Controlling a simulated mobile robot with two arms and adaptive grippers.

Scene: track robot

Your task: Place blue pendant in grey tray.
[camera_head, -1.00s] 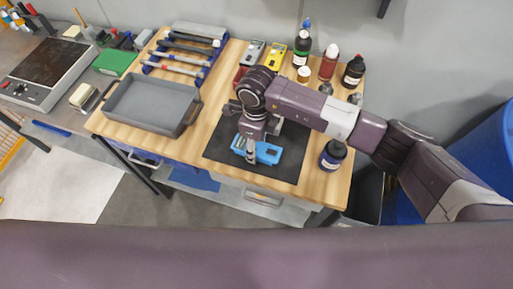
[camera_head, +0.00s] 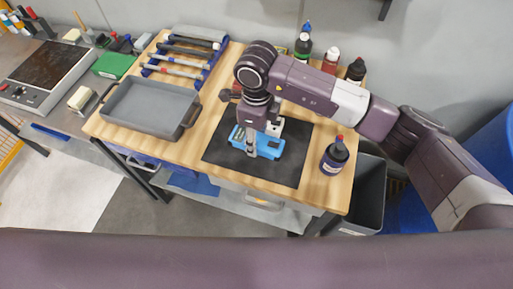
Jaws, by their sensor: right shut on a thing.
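The blue pendant (camera_head: 270,149) is a bright blue, boxy piece over the black mat on the wooden table. My right gripper (camera_head: 252,147) points down and is shut on it, covering its middle. The pendant seems to be slightly above the mat, but the gap is hard to judge. The grey tray (camera_head: 150,104) is a shallow, empty rectangular tray on the left part of the table, left of the pendant. My left gripper is not in view.
The black mat (camera_head: 285,175) lies under the pendant. A dark bottle (camera_head: 334,157) stands right of it, with more bottles (camera_head: 303,47) behind. A blue rack of tools (camera_head: 185,57) stands behind the tray. Bare wood separates mat and tray.

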